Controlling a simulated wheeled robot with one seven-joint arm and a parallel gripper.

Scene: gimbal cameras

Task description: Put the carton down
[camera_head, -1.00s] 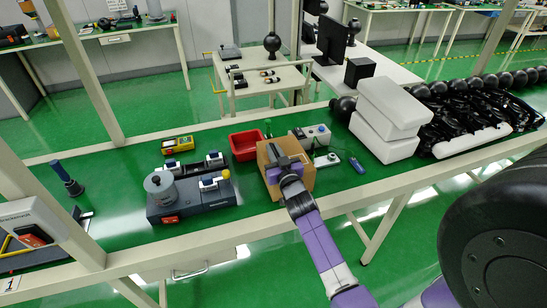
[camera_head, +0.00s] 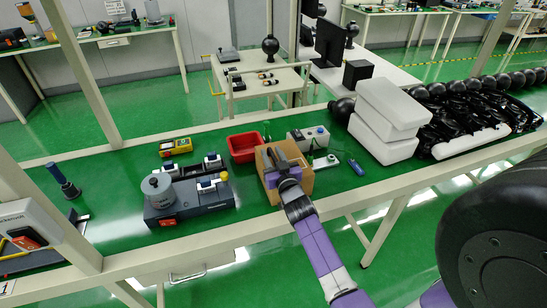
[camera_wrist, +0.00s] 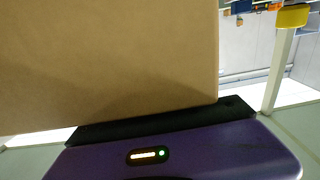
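The carton (camera_head: 298,184) is a brown cardboard box at the front part of the green-topped workbench (camera_head: 115,205), just in front of the red bin. My gripper (camera_head: 276,160) is at the carton's top, and the purple arm reaches to it from the front. In the wrist view the carton (camera_wrist: 110,60) fills most of the picture, close against the dark edge of my gripper (camera_wrist: 155,122). The fingertips are mostly hidden, but the gripper appears shut on the carton. I cannot tell whether the carton's underside touches the bench.
A red bin (camera_head: 244,146) stands behind the carton. A grey device (camera_head: 189,200) and a yellow meter (camera_head: 176,147) are to the left. White foam blocks (camera_head: 385,130) and a blue tool (camera_head: 356,167) are to the right. Bare bench shows between the grey device and the carton.

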